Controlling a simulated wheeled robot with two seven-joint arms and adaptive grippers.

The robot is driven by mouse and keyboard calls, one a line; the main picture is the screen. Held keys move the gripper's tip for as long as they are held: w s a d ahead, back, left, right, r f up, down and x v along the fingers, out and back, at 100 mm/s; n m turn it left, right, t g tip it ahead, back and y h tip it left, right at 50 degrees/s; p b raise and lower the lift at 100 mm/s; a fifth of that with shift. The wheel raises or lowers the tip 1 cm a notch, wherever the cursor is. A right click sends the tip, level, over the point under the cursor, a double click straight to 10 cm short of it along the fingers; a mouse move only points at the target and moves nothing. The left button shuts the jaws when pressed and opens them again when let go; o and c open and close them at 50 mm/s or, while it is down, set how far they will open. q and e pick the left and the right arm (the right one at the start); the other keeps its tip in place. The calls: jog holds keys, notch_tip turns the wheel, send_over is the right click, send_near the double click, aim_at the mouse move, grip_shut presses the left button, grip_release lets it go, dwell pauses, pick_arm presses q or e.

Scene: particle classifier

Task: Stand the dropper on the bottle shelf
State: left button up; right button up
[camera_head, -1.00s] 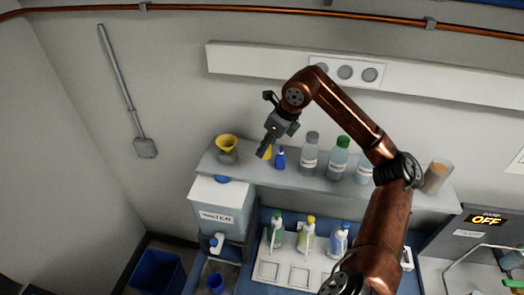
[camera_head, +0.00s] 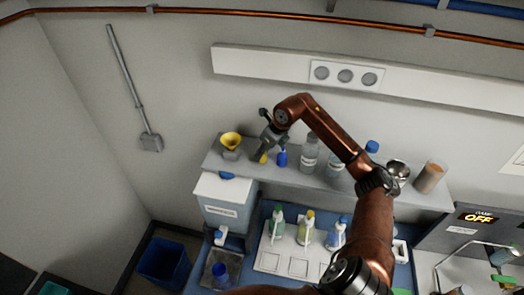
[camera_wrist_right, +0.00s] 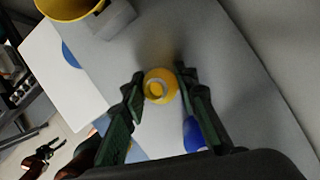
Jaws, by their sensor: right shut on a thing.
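The yellow dropper (camera_head: 264,158) is at the left part of the grey bottle shelf (camera_head: 300,178), between a yellow funnel and a small blue dropper. In the right wrist view I look down on its round yellow top (camera_wrist_right: 160,86), between the fingers. It looks upright; its base is hidden, so I cannot tell if it touches the shelf. My right gripper (camera_head: 263,152) points down and is shut on the yellow dropper. Its fingers also show in the wrist view (camera_wrist_right: 160,80).
The blue dropper (camera_head: 282,158) stands close on the right, and the yellow funnel (camera_head: 231,140) in its holder on the left. Labelled bottles (camera_head: 309,153) stand further right, partly behind my arm.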

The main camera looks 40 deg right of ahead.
jog(key=shift+f, duration=0.15)
jog(key=o, duration=1)
jog(key=shift+c, duration=0.2)
jog(key=shift+r, duration=0.35)
jog(key=b+v, duration=0.3)
jog(key=v, duration=0.8)
jog(key=shift+r+b, duration=0.3)
jog(key=shift+r, duration=0.05)
jog(key=shift+s, duration=0.1)
